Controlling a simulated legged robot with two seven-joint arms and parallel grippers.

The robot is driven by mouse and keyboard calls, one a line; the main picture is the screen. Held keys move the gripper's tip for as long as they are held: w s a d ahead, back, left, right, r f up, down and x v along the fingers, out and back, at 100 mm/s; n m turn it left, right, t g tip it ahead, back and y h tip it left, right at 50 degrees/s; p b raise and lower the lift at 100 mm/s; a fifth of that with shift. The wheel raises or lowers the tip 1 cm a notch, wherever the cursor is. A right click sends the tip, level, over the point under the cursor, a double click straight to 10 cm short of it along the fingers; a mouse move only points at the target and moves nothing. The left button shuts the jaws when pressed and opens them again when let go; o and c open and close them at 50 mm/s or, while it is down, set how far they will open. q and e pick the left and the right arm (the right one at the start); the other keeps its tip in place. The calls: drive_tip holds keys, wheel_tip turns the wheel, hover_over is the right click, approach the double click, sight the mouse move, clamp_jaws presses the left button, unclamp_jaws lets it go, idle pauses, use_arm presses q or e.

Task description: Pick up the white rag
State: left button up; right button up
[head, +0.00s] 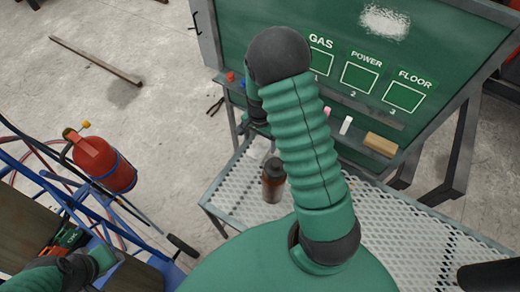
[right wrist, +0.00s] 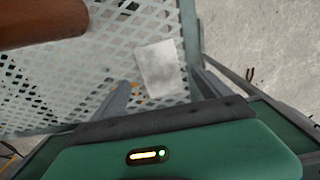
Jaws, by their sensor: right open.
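The white rag (right wrist: 160,68) lies on the perforated metal table (right wrist: 95,60), near its edge, in the right wrist view. My right gripper (right wrist: 160,80) is open, with one grey finger on each side of the rag in the picture. I cannot tell whether the fingers touch it. In the head view, my right arm covers most of that gripper, and I cannot make out the rag clearly. Part of my left arm shows at the bottom left of the head view; I cannot make out its fingers.
A brown bottle (head: 273,182) stands on the table; it shows at the wrist view's top left (right wrist: 40,22). A green board (head: 345,75) with markers and an eraser (head: 381,145) stands behind. A red cylinder (head: 100,163) sits on a blue cart at left.

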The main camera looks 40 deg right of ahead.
sight(261, 147)
drive_tip(key=f, duration=0.4)
drive_tip(key=shift+w+a, duration=0.15)
drive_tip(key=shift+a, duration=0.25)
drive_tip(key=shift+d+f, duration=0.2)
drive_tip(key=shift+d, duration=0.65)
drive_tip(key=shift+c, duration=2)
drive_tip(key=shift+a+r, duration=0.2)
drive_tip(key=shift+a, duration=0.5)
drive_tip(key=c, duration=0.7)
drive_tip(key=shift+c, duration=1.2)
drive_tip(key=shift+d+f, duration=0.1)
drive_tip(key=shift+d, duration=0.3)
drive_tip(key=shift+c, duration=0.6)
drive_tip(key=shift+d, duration=0.1)
drive_tip(key=shift+r, duration=0.35)
drive_tip(key=r, duration=0.3)
drive_tip(key=shift+w+a+r, duration=0.1)
drive_tip(key=shift+w+a, duration=0.1)
drive_tip(key=shift+a, duration=0.2)
use_arm(q)
drive_tip(key=shift+w+a+f, duration=0.1)
drive_tip(key=shift+a, duration=0.05)
use_arm(e)
drive_tip(key=w+a+r, duration=0.1)
drive_tip(key=w+a, duration=0.1)
drive_tip(key=w, duration=1.3)
drive_tip(key=shift+w, duration=0.15)
drive_tip(key=shift+a+r, duration=0.1)
